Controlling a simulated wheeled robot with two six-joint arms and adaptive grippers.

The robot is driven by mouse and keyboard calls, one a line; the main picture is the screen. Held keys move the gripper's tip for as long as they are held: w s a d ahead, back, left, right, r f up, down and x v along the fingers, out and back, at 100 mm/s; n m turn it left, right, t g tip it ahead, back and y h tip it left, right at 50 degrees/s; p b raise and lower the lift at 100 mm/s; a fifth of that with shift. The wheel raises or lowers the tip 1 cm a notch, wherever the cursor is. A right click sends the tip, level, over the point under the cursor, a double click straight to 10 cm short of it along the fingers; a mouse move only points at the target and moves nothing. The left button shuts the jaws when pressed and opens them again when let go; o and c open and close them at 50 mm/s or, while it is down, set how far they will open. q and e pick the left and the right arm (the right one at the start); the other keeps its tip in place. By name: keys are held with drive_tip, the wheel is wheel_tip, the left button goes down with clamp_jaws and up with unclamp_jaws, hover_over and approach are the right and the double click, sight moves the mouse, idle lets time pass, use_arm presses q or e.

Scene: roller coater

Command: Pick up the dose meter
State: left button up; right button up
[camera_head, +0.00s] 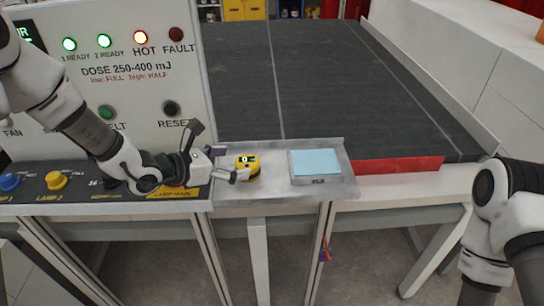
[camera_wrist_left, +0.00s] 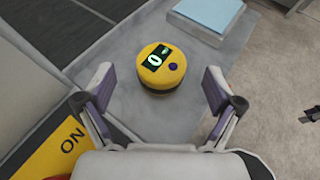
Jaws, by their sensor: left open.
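The dose meter is a round yellow puck (camera_head: 247,168) with a small dark display showing a green 0. It lies on the grey metal shelf, left of the light blue pad. My right gripper is out of view; only part of the right arm shows.
The light blue pad (camera_head: 315,163) sits in a shallow tray on the shelf (camera_head: 275,197). The control panel (camera_head: 110,80) with lamps and buttons stands at left. A dark conveyor belt (camera_head: 330,85) lies behind the shelf, with a red strip (camera_head: 400,165) at its front edge.

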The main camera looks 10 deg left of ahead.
sight(247, 162)
use_arm(q)
drive_tip(key=shift+w+d+f, duration=0.15)
drive_tip(key=shift+w, duration=0.1)
drive_tip(key=shift+s+a+p, duration=0.25)
drive_tip(key=shift+p, duration=0.6)
drive_tip(key=shift+w+d+f+p, duration=0.1)
drive_tip(key=shift+w+d+p, duration=0.4)
drive_tip(key=shift+p, duration=0.1)
drive_tip(key=x, duration=0.4)
drive_tip(key=shift+d+f, duration=0.2)
drive_tip(key=shift+d, duration=0.05)
drive_tip(key=shift+a, duration=0.15)
drive_tip(key=shift+s+a+r, duration=0.15)
drive_tip(key=shift+s+a, duration=0.1)
drive_tip(key=c, duration=0.3)
drive_tip(key=shift+s+a, duration=0.15)
drive_tip(key=c, duration=1.1)
drive_tip(key=shift+d, duration=0.25)
drive_tip(key=shift+c, duration=0.2)
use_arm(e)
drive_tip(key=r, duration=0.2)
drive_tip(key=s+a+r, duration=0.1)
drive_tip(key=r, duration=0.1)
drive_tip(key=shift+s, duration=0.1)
